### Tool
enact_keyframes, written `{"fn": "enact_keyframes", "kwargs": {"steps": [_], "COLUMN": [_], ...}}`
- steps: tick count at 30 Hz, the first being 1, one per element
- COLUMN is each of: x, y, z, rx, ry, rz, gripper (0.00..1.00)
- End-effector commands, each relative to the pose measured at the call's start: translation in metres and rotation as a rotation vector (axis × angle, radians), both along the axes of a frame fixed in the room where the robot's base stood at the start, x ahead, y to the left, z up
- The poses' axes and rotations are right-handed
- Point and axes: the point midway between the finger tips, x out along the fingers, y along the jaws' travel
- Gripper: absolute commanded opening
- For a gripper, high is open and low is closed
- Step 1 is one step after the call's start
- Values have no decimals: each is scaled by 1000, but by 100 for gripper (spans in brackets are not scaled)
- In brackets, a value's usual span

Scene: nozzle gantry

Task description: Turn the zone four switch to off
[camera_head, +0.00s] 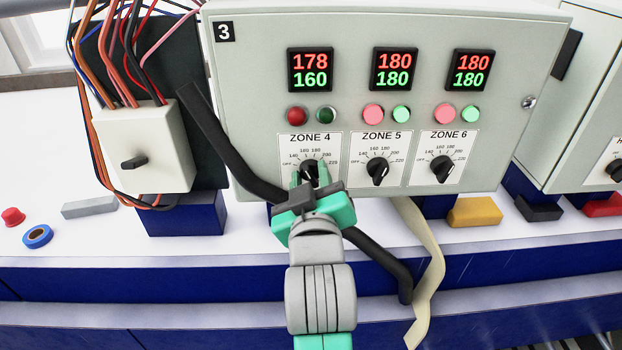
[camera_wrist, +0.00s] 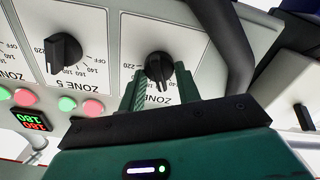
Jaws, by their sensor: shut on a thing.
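The zone four switch (camera_head: 310,169) is a black knob on a white dial plate, low on the grey control box. Its dial runs from OFF at left to 220 at right. My gripper (camera_head: 311,179) is in front of it with its green fingers on either side of the knob, shut on it. In the wrist view, upside down, the knob (camera_wrist: 159,67) sits between the fingertips (camera_wrist: 160,82). The fingers partly hide the knob, and its exact setting is hard to read. The zone 4 display (camera_head: 310,70) reads 178 over 160.
The zone 5 knob (camera_head: 377,171) and zone 6 knob (camera_head: 441,168) are close by on the right. A black cable (camera_head: 228,148) runs behind my gripper. A white switch box (camera_head: 145,150) with wires stands left. A yellow block (camera_head: 475,212) lies on the bench.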

Motion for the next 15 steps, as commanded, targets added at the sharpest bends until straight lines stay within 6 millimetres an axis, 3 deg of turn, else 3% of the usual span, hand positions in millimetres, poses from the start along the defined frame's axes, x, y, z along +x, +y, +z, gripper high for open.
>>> {"fn": "enact_keyframes", "kwargs": {"steps": [15], "x": [0], "y": [1], "z": [-2], "rx": [-483], "ry": [-29], "rz": [-1], "gripper": [10]}}
